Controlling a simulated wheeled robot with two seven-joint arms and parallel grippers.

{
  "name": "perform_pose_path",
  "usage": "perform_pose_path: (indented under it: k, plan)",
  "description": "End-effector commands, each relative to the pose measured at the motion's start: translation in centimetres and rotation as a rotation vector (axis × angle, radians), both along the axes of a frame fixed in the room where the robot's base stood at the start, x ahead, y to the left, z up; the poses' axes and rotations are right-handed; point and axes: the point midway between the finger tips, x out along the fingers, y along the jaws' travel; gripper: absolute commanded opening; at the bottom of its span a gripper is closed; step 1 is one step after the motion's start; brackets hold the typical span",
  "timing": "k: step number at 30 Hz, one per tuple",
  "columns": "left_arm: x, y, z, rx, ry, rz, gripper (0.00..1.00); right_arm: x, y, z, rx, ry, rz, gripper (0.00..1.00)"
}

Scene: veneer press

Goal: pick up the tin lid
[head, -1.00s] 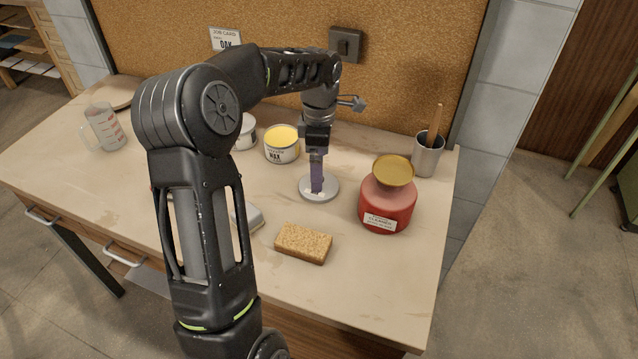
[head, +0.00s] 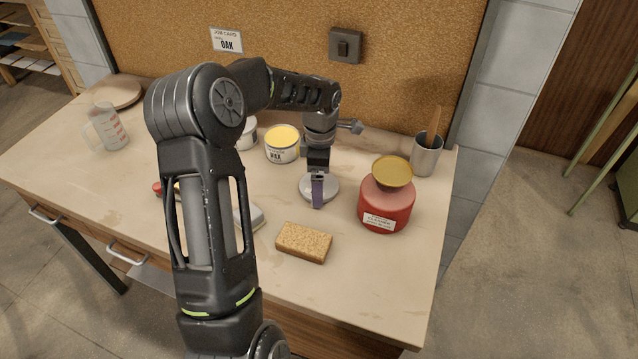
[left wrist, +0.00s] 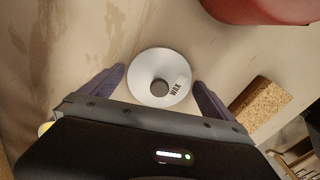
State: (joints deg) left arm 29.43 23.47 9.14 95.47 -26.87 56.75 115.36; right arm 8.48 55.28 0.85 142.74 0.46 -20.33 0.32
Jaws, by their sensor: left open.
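The tin lid (head: 333,190) is a round pale grey disc lying flat on the bench. In the left wrist view the lid (left wrist: 147,65) shows a dark centre knob and the word WAX. My left gripper (head: 318,204) points down over the lid and hides part of it in the head view. In the left wrist view its purple fingers (left wrist: 158,78) are apart, one on each side of the lid, with nothing held. I cannot tell the exact height of the fingertips. The open wax tin (head: 282,152), yellow inside, stands behind the lid. My right gripper is not in view.
A red cleaner container (head: 385,208) with a gold top stands close right of the lid. A sponge (head: 303,243) lies in front. A metal cup (head: 427,158) stands back right, a measuring jug (head: 106,128) far left. Bare bench lies at the front right.

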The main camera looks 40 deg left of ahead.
Motion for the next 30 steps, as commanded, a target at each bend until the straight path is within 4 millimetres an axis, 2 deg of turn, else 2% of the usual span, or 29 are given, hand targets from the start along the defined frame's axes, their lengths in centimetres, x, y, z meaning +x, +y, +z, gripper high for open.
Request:
perform_pose_path:
  k: [4,21,30]
  plan:
    - [0.01,0.01,0.02,0.000,0.000,0.000,0.99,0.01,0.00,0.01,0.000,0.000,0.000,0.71]
    - [0.01,0.01,0.03,0.000,0.000,0.000,0.53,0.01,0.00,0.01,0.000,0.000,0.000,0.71]
    - [0.06,0.02,0.36,0.001,-0.002,0.000,0.53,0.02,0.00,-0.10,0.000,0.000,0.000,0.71]
